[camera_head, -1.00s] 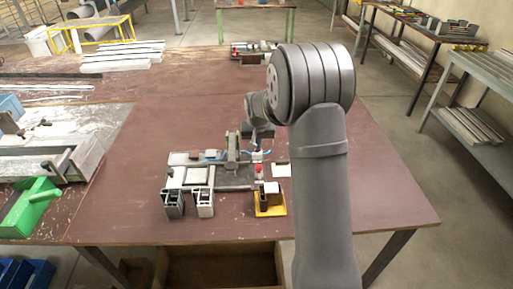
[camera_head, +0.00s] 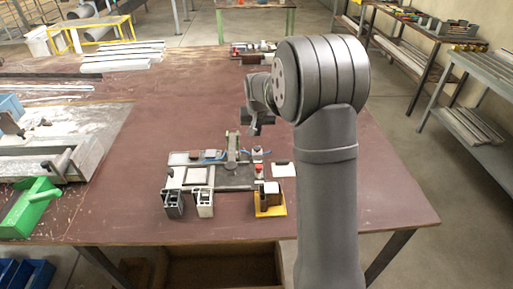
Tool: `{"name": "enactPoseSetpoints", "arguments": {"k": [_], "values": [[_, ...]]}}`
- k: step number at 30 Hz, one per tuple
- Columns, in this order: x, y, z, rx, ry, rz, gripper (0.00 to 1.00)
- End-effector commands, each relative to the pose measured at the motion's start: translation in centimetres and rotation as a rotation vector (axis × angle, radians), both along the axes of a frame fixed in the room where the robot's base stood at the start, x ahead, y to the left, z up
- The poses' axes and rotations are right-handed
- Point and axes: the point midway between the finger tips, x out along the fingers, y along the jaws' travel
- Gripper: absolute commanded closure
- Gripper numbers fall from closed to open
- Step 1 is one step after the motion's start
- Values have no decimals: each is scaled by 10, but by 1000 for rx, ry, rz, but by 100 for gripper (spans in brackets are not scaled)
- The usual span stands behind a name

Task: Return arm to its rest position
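My arm rises at the right of the head view, in front of the bench. My gripper (camera_head: 256,128) hangs above the rear right part of the clamp fixture (camera_head: 235,178). It is small and dark in this view, and its fingers are too unclear to tell open from shut. The fixture lies on the brown table with an upright post and a red button (camera_head: 259,168). Two profile pieces, one dark (camera_head: 173,204) and one pale (camera_head: 204,203), stand at its front left. A yellow holder (camera_head: 269,203) with a brown and white block stands at its front right.
The brown table (camera_head: 385,200) is clear to the right of the fixture. A green object (camera_head: 32,207) and a grey metal tray (camera_head: 50,160) lie at the left. White profiles (camera_head: 125,55) lie at the far left. Another device (camera_head: 252,50) stands at the table's back edge.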

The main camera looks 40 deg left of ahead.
Motion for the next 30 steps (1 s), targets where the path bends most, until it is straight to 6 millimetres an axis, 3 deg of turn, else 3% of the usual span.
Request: {"name": "enactPoseSetpoints", "arguments": {"k": [5,18,30], "values": [[0,0,-5,-1,1,0,100],[0,0,-54,-2,0,1,100],[0,0,-57,0,0,0,100]]}}
